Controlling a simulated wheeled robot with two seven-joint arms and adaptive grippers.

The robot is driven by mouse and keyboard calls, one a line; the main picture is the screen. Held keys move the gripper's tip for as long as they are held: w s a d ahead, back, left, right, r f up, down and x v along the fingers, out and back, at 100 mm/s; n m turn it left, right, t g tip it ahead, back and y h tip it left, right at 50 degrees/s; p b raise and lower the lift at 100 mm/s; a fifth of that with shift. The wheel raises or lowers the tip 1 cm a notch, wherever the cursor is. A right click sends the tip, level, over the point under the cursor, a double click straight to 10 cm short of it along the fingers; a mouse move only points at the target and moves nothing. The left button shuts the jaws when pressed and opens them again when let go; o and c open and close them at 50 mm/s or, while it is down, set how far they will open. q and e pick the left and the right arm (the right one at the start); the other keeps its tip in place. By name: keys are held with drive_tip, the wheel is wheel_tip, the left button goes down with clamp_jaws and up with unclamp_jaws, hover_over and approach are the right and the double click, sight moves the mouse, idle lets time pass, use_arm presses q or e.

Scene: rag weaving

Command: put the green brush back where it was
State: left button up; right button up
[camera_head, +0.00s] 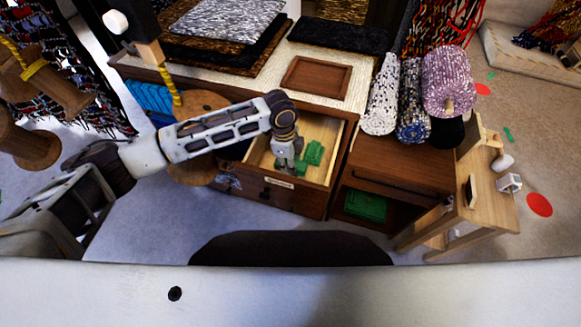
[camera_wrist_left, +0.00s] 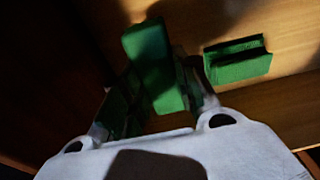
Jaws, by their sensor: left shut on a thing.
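My left gripper (camera_head: 288,160) reaches down into the open wooden drawer (camera_head: 325,130) of the cabinet. It is shut on the green brush (camera_wrist_left: 155,60), a long green block that stands out between the fingers in the left wrist view. In the head view the brush is mostly hidden by the gripper. A second green brush-like block (camera_head: 314,152) lies in the drawer to the right of the gripper; it also shows on the wooden drawer floor in the left wrist view (camera_wrist_left: 238,60). I cannot tell whether the held brush touches the drawer floor. My right gripper is out of view.
A brown wooden tray (camera_head: 316,78) lies on the cabinet top above the drawer. A green item (camera_head: 365,205) sits in the open compartment below right. The drawer walls are close around the gripper. A small wooden table (camera_head: 487,205) stands at the right.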

use_arm(q)
drive_tip(key=shift+f, duration=1.45)
drive_tip(key=o, duration=1.1)
drive_tip(key=shift+f, duration=0.1)
drive_tip(key=shift+w+a+r+b, duration=0.1)
drive_tip(key=shift+a+r+b, duration=0.15)
drive_tip(key=shift+r, duration=1.75)
drive_tip(key=shift+w+a+r+b, duration=0.1)
drive_tip(key=shift+a+r, duration=0.1)
drive_tip(key=shift+r, duration=1.85)
drive_tip(key=shift+w+a+r+b, duration=0.1)
drive_tip(key=shift+a+r+b, duration=0.15)
drive_tip(key=shift+r, duration=1.75)
